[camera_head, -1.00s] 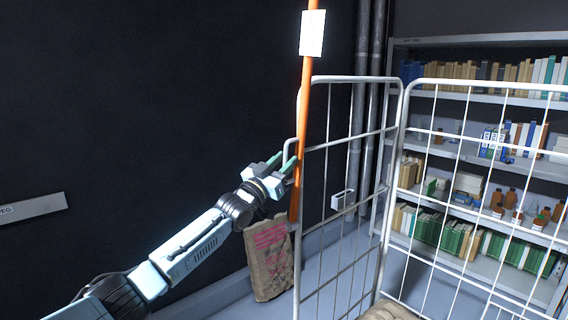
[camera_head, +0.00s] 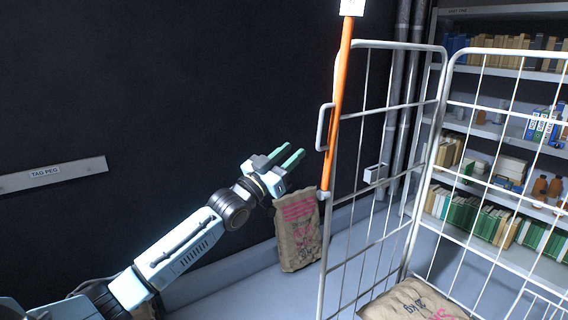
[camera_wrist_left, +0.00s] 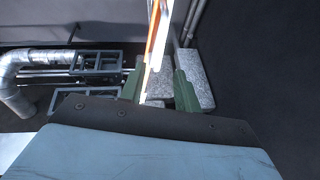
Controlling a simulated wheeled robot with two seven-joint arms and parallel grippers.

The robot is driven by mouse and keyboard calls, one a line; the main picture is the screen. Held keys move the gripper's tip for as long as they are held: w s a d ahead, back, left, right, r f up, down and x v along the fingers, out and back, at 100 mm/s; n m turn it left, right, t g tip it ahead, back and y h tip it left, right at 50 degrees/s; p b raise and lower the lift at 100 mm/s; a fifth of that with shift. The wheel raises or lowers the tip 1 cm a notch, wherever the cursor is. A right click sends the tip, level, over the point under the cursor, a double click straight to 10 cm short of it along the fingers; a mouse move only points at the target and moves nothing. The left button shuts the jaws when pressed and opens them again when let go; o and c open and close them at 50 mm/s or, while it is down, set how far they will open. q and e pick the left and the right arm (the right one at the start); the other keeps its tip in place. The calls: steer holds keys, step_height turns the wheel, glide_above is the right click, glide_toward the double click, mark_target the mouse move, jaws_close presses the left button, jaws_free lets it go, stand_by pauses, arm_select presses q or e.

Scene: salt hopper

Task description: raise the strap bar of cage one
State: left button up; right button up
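The strap bar (camera_head: 340,95) is orange, stands nearly upright along the left post of a white wire cage (camera_head: 395,45), and leans slightly right at the top. Its lower end sits at a small pale bracket on the post, and a white tag (camera_head: 352,7) shows near its top. A white loop handle (camera_head: 321,128) sticks out beside it. My left gripper (camera_head: 294,156) is open and empty, left of the bar and apart from it. In the left wrist view the bar (camera_wrist_left: 155,45) shows beyond the gap between the green fingers (camera_wrist_left: 155,88). My right gripper is out of view.
A printed paper sack (camera_head: 298,235) stands on the floor below my gripper. Another sack (camera_head: 415,302) lies inside the cage. A plate marked TAG PEG (camera_head: 55,175) is on the dark left wall. Shelves (camera_head: 500,75) with books stand behind the cage.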

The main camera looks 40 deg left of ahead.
arm_select(q)
steer(key=shift+v, duration=0.9)
steer(key=s+a+f+n+g+y+b, duration=0.1)
steer(key=s+f+g+y+b, duration=0.2)
steer(key=f, duration=1.8)
steer(key=s+f+n+g+y+b, duration=0.15)
steer(key=f+g, duration=0.35)
steer(key=f, duration=1.7)
steer(key=s+d+f+g+b, duration=0.1)
steer(key=s+d+f+g, duration=0.15)
steer(key=s+f, duration=0.6)
steer(key=s+d+f+g+b, duration=0.1)
steer(key=s+d+f+g, duration=0.15)
steer(key=s+f, duration=0.65)
steer(key=s+d+f+g+b, duration=0.1)
steer(key=s+d+f+g, duration=0.1)
steer(key=s+d+f, duration=0.2)
steer(key=s+d+f+m+g, duration=0.1)
steer(key=s+d+f+g, duration=0.2)
steer(key=s+f, duration=0.7)
steer(key=s+d+f+m+g+b, duration=0.1)
steer(key=s+d+f+g, duration=0.2)
steer(key=s, duration=1.4)
step_height(320, 180, down, 5)
steer(key=shift+s+d+r+b, duration=0.25)
steer(key=shift+d+b, duration=0.1)
steer(key=shift+d, duration=0.8)
steer(key=shift+w+h, duration=0.2)
steer(key=shift+h, duration=0.05)
